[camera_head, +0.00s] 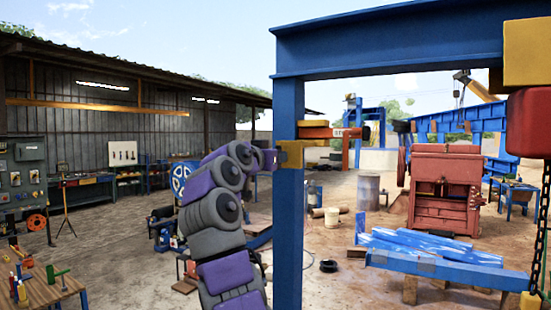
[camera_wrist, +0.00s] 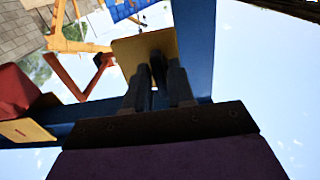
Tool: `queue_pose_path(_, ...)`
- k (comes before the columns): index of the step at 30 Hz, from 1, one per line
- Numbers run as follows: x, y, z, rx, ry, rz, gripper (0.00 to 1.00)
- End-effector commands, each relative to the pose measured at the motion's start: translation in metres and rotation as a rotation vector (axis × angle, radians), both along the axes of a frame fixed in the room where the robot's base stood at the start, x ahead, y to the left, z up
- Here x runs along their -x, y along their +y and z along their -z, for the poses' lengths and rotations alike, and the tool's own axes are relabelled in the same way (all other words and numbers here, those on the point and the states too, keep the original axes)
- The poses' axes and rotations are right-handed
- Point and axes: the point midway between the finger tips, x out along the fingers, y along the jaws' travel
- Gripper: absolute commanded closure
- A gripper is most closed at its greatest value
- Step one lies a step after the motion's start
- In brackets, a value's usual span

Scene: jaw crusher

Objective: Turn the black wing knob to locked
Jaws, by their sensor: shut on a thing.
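The black wing knob (camera_wrist: 158,68) shows in the wrist view in front of a yellow plate (camera_wrist: 133,48). My gripper (camera_wrist: 160,76) is shut on the knob, one dark finger on each side. The fingers hide much of the knob, so its exact angle is unclear. In the head view, my purple and grey arm reaches up to the blue post, and its end is beside the yellow bracket (camera_head: 293,153). The knob and my fingertips cannot be made out there. An orange bar (camera_head: 330,131) with a partly readable label and a dark end piece extends right from the post.
The blue post (camera_head: 288,225) and overhead beam (camera_head: 400,45) stand close to my arm. A red hoist block (camera_head: 528,122) with a chain hangs at right.

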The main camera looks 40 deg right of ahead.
Motion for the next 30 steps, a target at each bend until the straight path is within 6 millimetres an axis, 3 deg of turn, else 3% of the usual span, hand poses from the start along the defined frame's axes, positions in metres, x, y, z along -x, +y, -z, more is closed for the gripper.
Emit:
queue_pose_path(6,-0.001,0.001,0.001,0.0,0.001,-0.003,1.0)
queue_pose_path(7,-0.001,0.001,0.001,0.0,0.001,-0.003,0.74)
queue_pose_path(11,0.0,0.0,0.0,0.0,0.001,-0.002,0.62)
queue_pose_path(22,0.005,0.008,0.0,0.002,-0.002,-0.002,0.62)
queue_pose_path(30,0.023,0.057,0.002,0.004,-0.002,-0.004,0.62)
